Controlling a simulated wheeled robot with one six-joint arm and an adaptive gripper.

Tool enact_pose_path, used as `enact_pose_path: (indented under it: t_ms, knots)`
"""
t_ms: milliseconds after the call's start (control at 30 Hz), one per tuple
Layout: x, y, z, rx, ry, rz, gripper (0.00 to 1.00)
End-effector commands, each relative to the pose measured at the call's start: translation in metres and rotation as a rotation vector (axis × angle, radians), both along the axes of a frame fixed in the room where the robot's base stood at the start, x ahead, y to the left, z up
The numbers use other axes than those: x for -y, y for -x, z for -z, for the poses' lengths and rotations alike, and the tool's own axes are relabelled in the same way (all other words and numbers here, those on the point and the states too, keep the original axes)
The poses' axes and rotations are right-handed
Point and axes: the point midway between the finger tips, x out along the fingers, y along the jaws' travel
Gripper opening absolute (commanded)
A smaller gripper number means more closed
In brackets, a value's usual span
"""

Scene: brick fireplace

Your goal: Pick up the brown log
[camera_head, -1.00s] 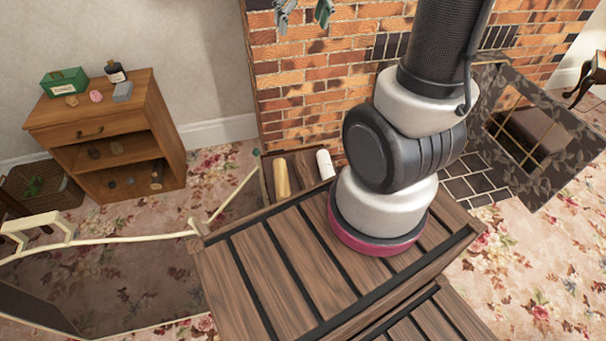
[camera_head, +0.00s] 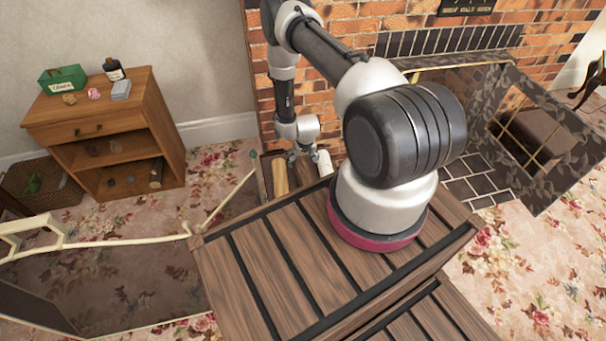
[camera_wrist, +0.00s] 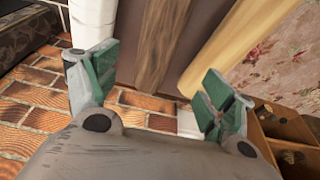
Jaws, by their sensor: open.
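The brown log (camera_wrist: 163,42) lies between a white log (camera_wrist: 92,18) and a pale yellow log (camera_wrist: 243,45) in the wrist view. My gripper (camera_wrist: 160,78) is open, its green-padded fingers spread to either side of the brown log's near end. Nothing is held. In the head view my gripper (camera_head: 303,154) is low beside the brick wall, above the gap between the yellow log (camera_head: 280,178) and the white log (camera_head: 324,162). It partly covers that gap, so the brown log is hard to make out there.
A slatted wooden surface (camera_head: 268,262) stands in front of the logs. A wooden shelf unit (camera_head: 105,130) with small items is at left. A brick fireplace (camera_head: 400,22) and a patterned screen (camera_head: 490,108) are at right. Flowered carpet lies between.

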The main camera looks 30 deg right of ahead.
Motion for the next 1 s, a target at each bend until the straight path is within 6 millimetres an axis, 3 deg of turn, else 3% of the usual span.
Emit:
enact_pose_path:
  t_ms: [33, 167, 633, 933, 1000]
  knots:
    - [0.001, 0.008, 0.013, -0.003, 0.001, 0.004, 0.83]
    - [0.002, 0.015, 0.034, -0.003, 0.004, 0.008, 0.83]
    - [0.007, -0.004, 0.095, -0.004, 0.004, 0.008, 0.83]
    - [0.007, -0.007, 0.102, -0.004, 0.004, 0.008, 0.83]
    - [0.007, -0.007, 0.102, -0.004, 0.004, 0.007, 0.74]
